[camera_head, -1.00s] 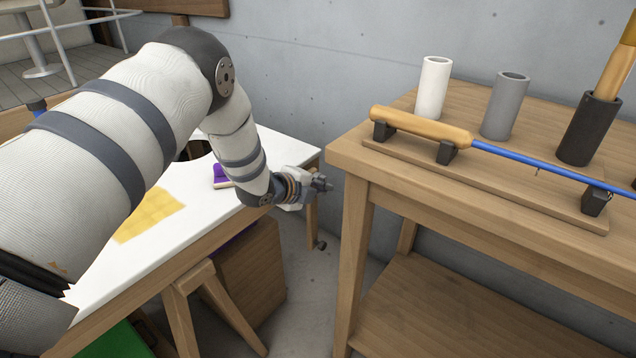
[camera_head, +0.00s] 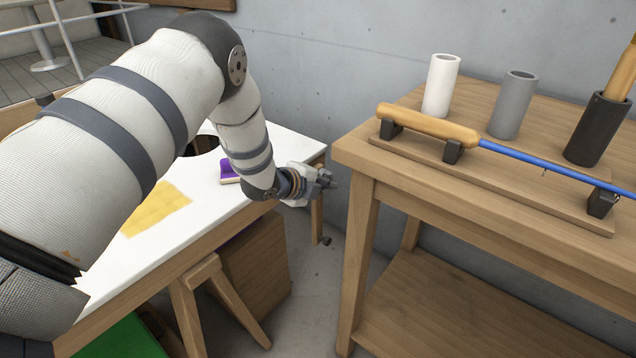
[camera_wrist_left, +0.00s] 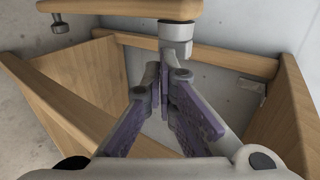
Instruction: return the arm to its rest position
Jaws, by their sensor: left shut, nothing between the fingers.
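My left arm (camera_head: 150,105) comes in from the left in the head view and reaches over the white table. My left gripper (camera_head: 328,182) is at the table's right end, in the gap before the wooden workbench. In the left wrist view the left gripper (camera_wrist_left: 163,100) has its fingers together, with nothing between them. My right gripper does not show in either view.
The white table (camera_head: 106,262) carries a yellow cloth (camera_head: 158,208) and a purple-and-white block (camera_head: 229,171). The wooden workbench (camera_head: 360,152) holds a blue rod with a wooden handle (camera_head: 428,125), plus white (camera_head: 441,85), grey (camera_head: 512,104) and black (camera_head: 597,128) cylinders.

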